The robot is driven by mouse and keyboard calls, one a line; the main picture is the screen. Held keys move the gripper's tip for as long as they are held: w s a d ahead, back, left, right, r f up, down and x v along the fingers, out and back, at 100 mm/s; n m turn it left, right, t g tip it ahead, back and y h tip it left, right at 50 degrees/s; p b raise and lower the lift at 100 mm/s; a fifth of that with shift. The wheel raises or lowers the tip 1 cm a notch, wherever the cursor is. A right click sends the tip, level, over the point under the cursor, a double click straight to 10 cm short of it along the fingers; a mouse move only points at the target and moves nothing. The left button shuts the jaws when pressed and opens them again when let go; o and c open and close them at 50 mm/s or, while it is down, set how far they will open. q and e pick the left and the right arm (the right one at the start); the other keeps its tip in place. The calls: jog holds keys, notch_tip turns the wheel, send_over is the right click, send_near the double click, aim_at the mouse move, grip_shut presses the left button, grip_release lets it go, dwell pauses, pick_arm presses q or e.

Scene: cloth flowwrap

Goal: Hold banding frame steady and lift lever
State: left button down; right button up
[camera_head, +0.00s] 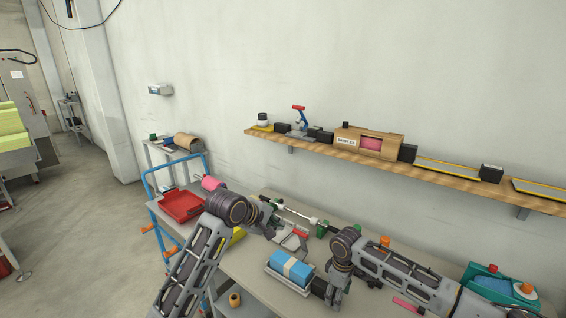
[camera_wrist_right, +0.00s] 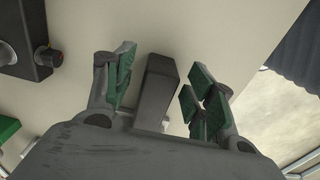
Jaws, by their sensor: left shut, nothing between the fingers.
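A grey stand with a red handle (camera_head: 300,234), which looks like the banding frame and its lever, is on the bench between my arms. My left gripper (camera_head: 270,226) is shut and empty just left of it; my arm partly hides its fingers. My right gripper (camera_head: 334,291) points down at the bench, right of a blue folded pack with a pale band (camera_head: 291,267). In the right wrist view its green-padded fingers (camera_wrist_right: 160,92) are open, with a dark grey block (camera_wrist_right: 158,80) between them. I cannot tell whether they touch it.
A red tray (camera_head: 181,206) and a pink roll (camera_head: 212,183) are at the bench's left end. A teal bin (camera_head: 480,275) is at the right. A wooden shelf (camera_head: 450,180) runs along the wall. A black box with a knob (camera_wrist_right: 32,62) shows in the wrist view.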

jog(key=shift+r, duration=0.15)
notch_tip(320, 180, up, 12)
dwell(0.8)
jog(key=shift+f, duration=0.2)
